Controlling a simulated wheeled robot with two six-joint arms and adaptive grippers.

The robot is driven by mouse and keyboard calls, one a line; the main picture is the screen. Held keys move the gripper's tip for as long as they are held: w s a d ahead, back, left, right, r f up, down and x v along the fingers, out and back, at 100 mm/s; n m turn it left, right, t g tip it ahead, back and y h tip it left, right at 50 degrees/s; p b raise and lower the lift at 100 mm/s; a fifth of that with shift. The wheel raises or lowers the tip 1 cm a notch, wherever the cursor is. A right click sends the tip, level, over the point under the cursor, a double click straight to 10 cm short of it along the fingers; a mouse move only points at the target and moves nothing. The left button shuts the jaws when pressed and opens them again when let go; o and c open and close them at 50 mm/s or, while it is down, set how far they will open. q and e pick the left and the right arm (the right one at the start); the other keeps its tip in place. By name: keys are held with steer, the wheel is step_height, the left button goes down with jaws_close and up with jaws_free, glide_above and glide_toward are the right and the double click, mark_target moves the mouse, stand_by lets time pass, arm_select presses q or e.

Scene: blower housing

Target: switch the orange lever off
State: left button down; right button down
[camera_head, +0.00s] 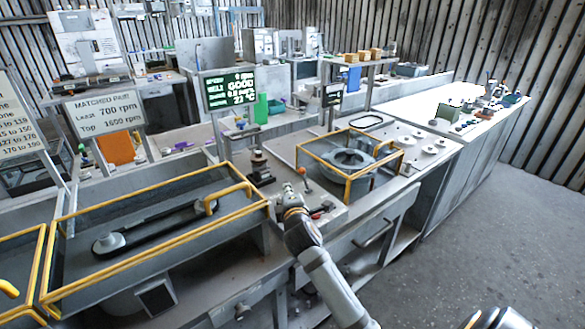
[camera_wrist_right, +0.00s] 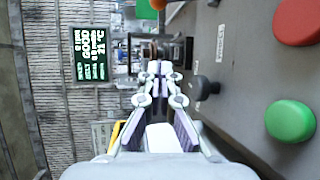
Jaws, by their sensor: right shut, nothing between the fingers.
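The orange lever, a short stalk with an orange ball (camera_head: 302,171), stands on the grey bench top near its front edge. In the wrist view, part of its orange ball (camera_wrist_right: 158,4) shows at the top edge, above the fingertips. My right gripper (camera_head: 288,188) is shut and empty, just left of the lever and close to it in the head view. Its closed fingers (camera_wrist_right: 159,68) point away from the wrist camera. I cannot tell whether they touch the lever; a gap shows in the wrist view. My left gripper is not in view.
A red button (camera_wrist_right: 300,20), a green button (camera_wrist_right: 290,121) and a black knob (camera_wrist_right: 201,88) sit beside the gripper. A yellow-framed guard (camera_head: 348,184) surrounds the blower housing (camera_head: 352,158) to the right. A dark fixture (camera_head: 260,168) stands left.

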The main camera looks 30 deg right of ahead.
mark_target(305, 180)
steer(key=shift+w+d+f, duration=0.1)
steer(key=shift+w, duration=0.2)
steer(key=shift+s+r, duration=0.25)
steer(key=x, duration=1)
steer(key=shift+w+f+p, duration=0.1)
steer(key=shift+w+p, duration=0.2)
steer(key=shift+p, duration=0.1)
steer(key=s+d, duration=0.1)
steer(key=s+d+p, duration=0.1)
steer(key=shift+s+d+r, duration=0.25)
steer(key=shift+s, duration=0.1)
steer(key=shift+s+d, duration=0.2)
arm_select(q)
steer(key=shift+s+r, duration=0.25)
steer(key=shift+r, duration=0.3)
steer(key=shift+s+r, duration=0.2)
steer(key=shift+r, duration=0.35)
arm_select(e)
steer(key=shift+w+a, duration=0.1)
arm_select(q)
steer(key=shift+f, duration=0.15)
arm_select(e)
steer(key=shift+f, duration=0.1)
